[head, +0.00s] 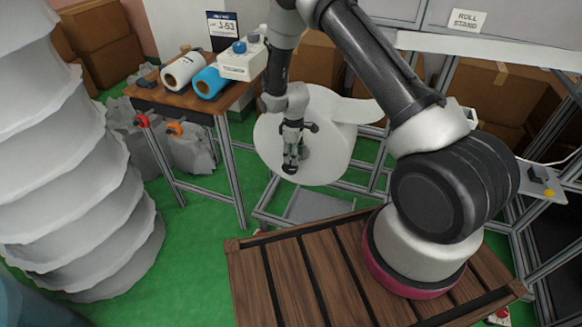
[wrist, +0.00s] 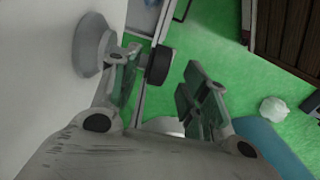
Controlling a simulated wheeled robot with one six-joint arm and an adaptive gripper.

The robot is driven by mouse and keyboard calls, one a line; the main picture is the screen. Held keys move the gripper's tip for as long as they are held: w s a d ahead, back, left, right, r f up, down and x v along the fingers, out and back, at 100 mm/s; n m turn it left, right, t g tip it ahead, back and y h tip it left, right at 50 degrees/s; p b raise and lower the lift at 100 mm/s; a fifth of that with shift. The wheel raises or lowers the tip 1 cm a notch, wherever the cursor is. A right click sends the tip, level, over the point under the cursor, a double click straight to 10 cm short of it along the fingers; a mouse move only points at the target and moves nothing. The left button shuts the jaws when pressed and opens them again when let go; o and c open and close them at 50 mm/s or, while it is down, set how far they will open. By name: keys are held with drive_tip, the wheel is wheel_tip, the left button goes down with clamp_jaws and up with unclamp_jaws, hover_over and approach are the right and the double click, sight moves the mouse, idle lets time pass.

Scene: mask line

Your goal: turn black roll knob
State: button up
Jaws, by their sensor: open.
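The black knob (wrist: 160,65) shows in the wrist view as a short dark cylinder beside the large white roll. It lies in the gap between my finger ends, closer to the left finger. In the head view it seems to be the dark round piece (head: 289,168) at the lower end of my gripper (head: 291,154), in front of the roll's face. My gripper is open, its two fingers apart; I cannot tell whether either touches the knob. The white roll (head: 335,165) has a grey hub (wrist: 92,45), partly hidden by my gripper in the head view.
A wooden table (head: 203,105) at the left holds a white roll (head: 183,70), a blue roll (head: 208,83) and a white device (head: 242,62). Red (head: 141,120) and orange (head: 175,129) knobs sit at its front. Metal framing surrounds the large roll.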

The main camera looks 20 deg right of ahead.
sight(294, 168)
wheel_tip(294, 168, down, 7)
drive_tip(key=shift+f, duration=0.1)
idle(0.3)
drive_tip(key=shift+s, duration=0.1)
drive_tip(key=c, duration=0.9)
